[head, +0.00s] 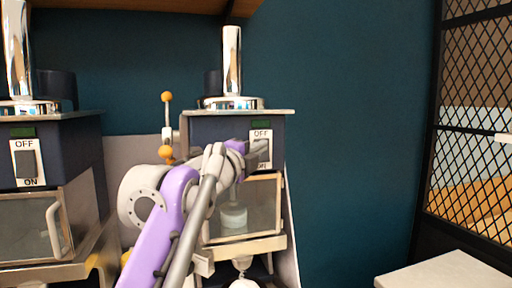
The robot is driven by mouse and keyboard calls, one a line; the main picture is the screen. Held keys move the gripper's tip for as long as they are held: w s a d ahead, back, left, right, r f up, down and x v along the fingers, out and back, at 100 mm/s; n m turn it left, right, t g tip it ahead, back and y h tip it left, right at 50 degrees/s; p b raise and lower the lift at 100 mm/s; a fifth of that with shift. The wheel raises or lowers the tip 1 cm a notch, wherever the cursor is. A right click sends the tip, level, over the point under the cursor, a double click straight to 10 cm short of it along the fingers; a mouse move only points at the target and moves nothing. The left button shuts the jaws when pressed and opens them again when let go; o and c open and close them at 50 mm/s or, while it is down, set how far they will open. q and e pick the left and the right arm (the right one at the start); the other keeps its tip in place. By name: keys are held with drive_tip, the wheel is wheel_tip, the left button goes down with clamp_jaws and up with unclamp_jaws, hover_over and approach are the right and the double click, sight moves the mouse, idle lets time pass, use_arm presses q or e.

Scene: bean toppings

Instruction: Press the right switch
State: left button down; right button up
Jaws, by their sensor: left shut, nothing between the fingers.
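The right switch (261,134) is a white plate marked OFF at the top, on the dark front of the right machine (215,128). My left arm, purple and grey, reaches up to it from below. My left gripper (258,153) is shut and empty, right in front of the switch's lower half. It hides most of the rocker and part of the ON label. I cannot tell whether it touches the rocker. The left machine has its own OFF/ON switch (28,163) with a grey rocker. My right gripper is not in view.
The left machine (75,140) stands at the left edge. A clear-fronted compartment (262,205) sits below the right switch. An orange-tipped lever (167,110) stands left of the right machine. A pale surface (445,272) and a black mesh partition (470,120) are at the right.

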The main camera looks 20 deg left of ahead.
use_arm(q)
drive_tip(key=r+b+v, duration=0.1)
drive_tip(key=r+v, duration=0.1)
drive_tip(key=v, duration=0.8)
drive_tip(key=shift+s+b, duration=0.25)
drive_tip(key=shift+b, duration=0.05)
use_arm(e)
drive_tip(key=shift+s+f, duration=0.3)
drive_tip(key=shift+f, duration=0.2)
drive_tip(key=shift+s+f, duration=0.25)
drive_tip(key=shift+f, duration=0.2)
use_arm(q)
drive_tip(key=shift+w+r, duration=0.1)
drive_tip(key=shift+d, duration=0.1)
